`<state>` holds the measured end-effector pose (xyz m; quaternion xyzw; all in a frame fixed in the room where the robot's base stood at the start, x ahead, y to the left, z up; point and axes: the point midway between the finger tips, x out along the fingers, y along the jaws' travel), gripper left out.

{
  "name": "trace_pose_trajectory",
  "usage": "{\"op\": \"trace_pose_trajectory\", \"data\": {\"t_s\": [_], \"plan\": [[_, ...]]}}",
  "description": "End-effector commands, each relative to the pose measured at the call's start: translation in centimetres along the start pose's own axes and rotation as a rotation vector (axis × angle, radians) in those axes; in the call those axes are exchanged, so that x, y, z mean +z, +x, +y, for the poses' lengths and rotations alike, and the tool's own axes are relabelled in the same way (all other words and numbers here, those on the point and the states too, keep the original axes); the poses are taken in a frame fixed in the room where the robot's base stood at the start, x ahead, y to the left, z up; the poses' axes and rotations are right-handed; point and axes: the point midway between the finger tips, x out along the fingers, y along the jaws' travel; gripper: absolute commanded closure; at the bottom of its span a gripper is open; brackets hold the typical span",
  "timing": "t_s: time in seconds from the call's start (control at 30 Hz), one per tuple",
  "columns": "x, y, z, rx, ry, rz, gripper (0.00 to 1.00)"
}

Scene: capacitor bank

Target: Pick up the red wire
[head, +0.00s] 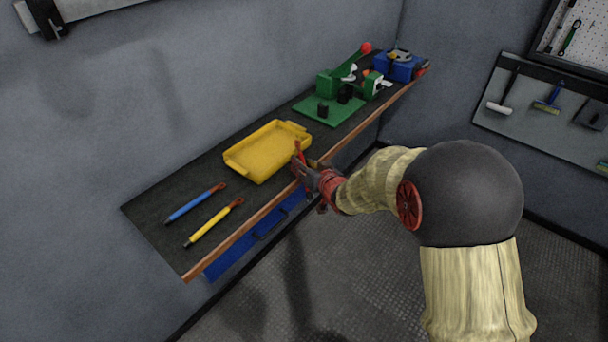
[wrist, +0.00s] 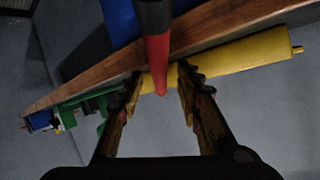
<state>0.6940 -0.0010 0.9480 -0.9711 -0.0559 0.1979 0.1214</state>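My gripper (head: 305,166) is at the front edge of the bench, beside the yellow tray. In the wrist view its two fingers (wrist: 160,88) stand apart. A red rod with a dark upper part (wrist: 157,55), which looks like the red wire, comes down from the top of that view. Its tip shows between the fingers, with a gap visible on each side. In the head view a small upright red piece (head: 299,148) shows at the gripper; I cannot tell whether it is the wire or a finger. The rest of the wire is hidden.
The yellow tray (head: 230,160) sits on the dark bench (head: 150,205) with its wooden front edge (head: 245,229). Blue (head: 193,205) and yellow (head: 212,223) wires lie to the left. A green device (head: 318,107) and blue box (head: 386,69) stand farther right. A blue drawer (head: 235,257) is below.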

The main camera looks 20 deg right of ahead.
Motion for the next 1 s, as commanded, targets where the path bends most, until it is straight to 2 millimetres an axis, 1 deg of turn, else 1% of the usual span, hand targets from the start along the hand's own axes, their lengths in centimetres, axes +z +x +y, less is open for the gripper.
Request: {"op": "trace_pose_trajectory", "data": {"t_s": [0.2, 0.8, 1.0], "plan": [[-0.1, 0.04, -0.03, 0.0, 0.0, 0.001, 0.65], [-0.1, 0.02, -0.03, 0.0, 0.0, 0.001, 0.99], [-0.09, 0.02, -0.03, 0.0, 0.0, 0.001, 1.0]]}}
